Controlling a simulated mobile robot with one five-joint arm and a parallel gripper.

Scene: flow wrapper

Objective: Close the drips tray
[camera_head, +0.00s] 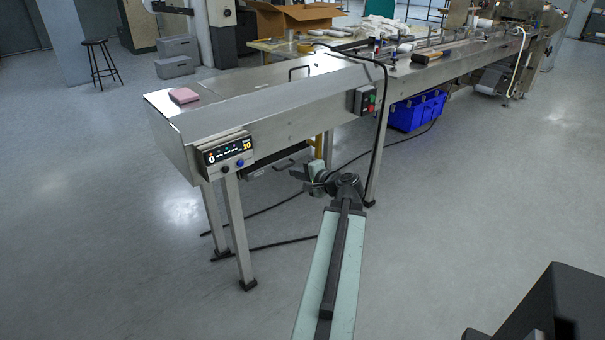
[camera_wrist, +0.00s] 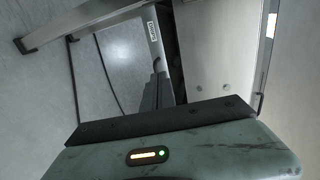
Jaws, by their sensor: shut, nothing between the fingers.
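The drips tray appears to be the low part under the long steel machine, with a dark handle (camera_head: 288,163) showing below the machine's side. Most of the tray is hidden under the machine, and I cannot tell how far out it stands. My gripper (camera_head: 303,174) is shut and empty, just right of the handle and below the machine's side; I cannot tell if they touch. In the wrist view a smooth steel panel (camera_wrist: 212,45) fills the upper right, and I cannot tell if it is the tray.
The steel machine (camera_head: 270,105) stands on legs (camera_head: 236,225), with a control display (camera_head: 226,150) and a switch box (camera_head: 365,101). Black cables lie on the floor below. A blue crate (camera_head: 416,112) is under the far section. The floor at the front left is clear.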

